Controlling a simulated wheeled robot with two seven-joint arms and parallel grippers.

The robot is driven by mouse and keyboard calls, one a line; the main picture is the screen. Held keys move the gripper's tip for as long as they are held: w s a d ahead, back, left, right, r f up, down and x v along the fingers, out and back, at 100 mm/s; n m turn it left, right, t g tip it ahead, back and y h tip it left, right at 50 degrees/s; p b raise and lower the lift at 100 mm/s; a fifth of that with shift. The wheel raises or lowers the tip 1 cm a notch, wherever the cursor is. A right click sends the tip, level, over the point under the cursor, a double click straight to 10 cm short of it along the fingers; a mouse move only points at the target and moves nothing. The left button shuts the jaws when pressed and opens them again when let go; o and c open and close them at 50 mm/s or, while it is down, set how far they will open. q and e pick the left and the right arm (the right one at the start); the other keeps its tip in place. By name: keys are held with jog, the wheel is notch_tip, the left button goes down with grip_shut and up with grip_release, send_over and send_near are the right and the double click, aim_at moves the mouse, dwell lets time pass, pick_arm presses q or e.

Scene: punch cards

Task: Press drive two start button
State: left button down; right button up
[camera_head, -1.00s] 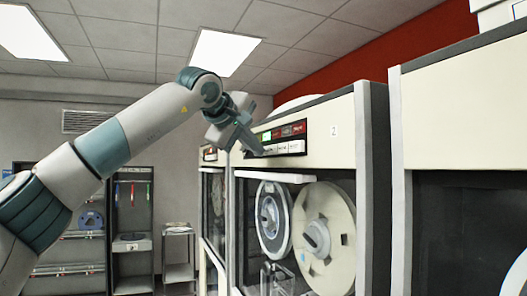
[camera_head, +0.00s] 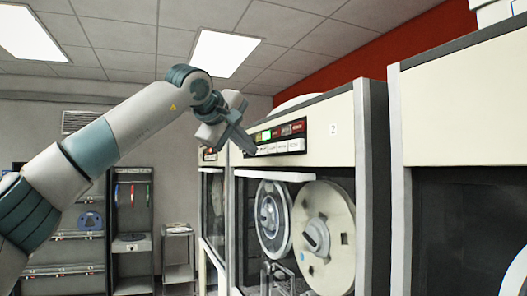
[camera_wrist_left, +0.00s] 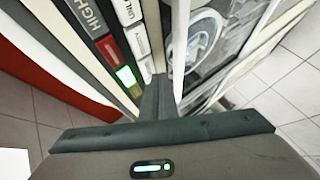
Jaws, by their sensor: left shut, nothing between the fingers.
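Tape drive two is the cream cabinet (camera_head: 345,133) marked "2". Its control panel (camera_head: 281,131) has a top row of coloured indicators, one lit green (camera_head: 267,135), above a row of white buttons (camera_head: 281,147). My left gripper (camera_head: 251,150) is shut and empty, its tips at the panel's left end beside the white buttons. In the left wrist view the shut fingers (camera_wrist_left: 158,95) point toward the white buttons (camera_wrist_left: 135,38), near the green light (camera_wrist_left: 126,76). I cannot tell whether they touch a button, and the start label is not readable. My right gripper is not in view.
Two tape reels (camera_head: 325,237) sit behind the drive's window below the panel. Another cream cabinet (camera_head: 460,110) stands close on the right. A dark rack (camera_head: 132,235) and a small cart (camera_head: 178,255) stand against the back wall.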

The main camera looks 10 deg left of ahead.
pick_arm(q)
jog(key=shift+s+a+b, duration=0.25)
jog(key=shift+s+a, duration=0.5)
jog(key=shift+a, duration=0.3)
jog(key=shift+s+a+b, duration=0.25)
jog(key=shift+s+a, duration=0.45)
jog(key=shift+a, duration=0.35)
